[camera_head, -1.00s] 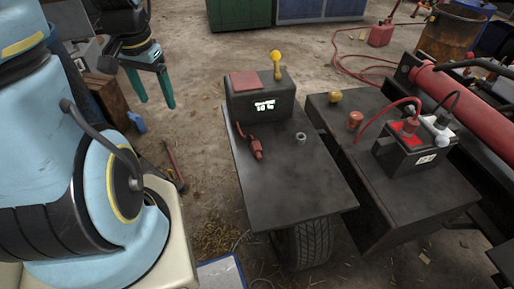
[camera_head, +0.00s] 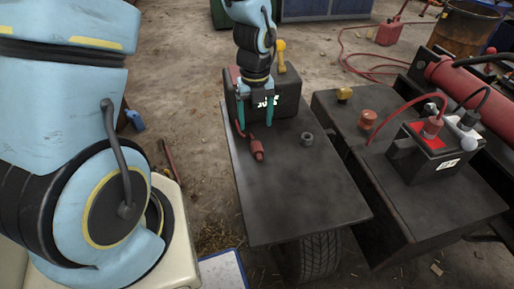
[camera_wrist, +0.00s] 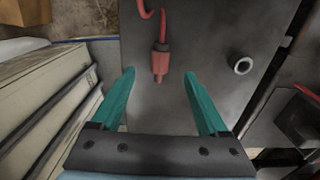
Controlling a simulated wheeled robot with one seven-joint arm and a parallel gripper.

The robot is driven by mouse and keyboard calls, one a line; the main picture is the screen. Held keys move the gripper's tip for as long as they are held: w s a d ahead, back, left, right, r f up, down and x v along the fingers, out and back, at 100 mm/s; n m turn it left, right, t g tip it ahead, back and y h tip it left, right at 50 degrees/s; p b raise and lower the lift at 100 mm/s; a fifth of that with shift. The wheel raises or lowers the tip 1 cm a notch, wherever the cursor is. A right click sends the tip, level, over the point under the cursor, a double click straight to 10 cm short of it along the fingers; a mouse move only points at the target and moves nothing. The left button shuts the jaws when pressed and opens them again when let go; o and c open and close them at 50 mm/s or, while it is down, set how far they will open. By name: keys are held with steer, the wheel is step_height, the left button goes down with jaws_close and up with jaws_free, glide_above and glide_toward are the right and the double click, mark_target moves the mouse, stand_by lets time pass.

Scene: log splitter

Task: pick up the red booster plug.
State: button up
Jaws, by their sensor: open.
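The red booster plug (camera_head: 257,149) lies on the dark metal table (camera_head: 300,205), its short red cable leading back toward the black box. In the wrist view the plug (camera_wrist: 160,62) lies ahead of my fingertips, between their lines and nearer the middle. My gripper (camera_head: 254,122) hangs over the table in front of the black box, its teal fingers pointing down. In the wrist view my gripper (camera_wrist: 158,80) has its fingers wide apart with nothing between them. The plug looks apart from both fingers.
The black box (camera_head: 290,95) with a display and yellow lever (camera_head: 281,55) stands behind my gripper. A grey ring (camera_head: 307,139) sits right of the plug. Right of a gap, a second table holds a battery (camera_head: 425,155) with red and black clamps. The front of the plug's table is clear.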

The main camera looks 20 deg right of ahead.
mark_target(256, 142)
steer(key=shift+w+f+p, duration=0.15)
steer(key=shift+f+p, duration=0.85)
steer(key=shift+f, duration=3.65)
steer(key=shift+d, duration=0.1)
jaws_close()
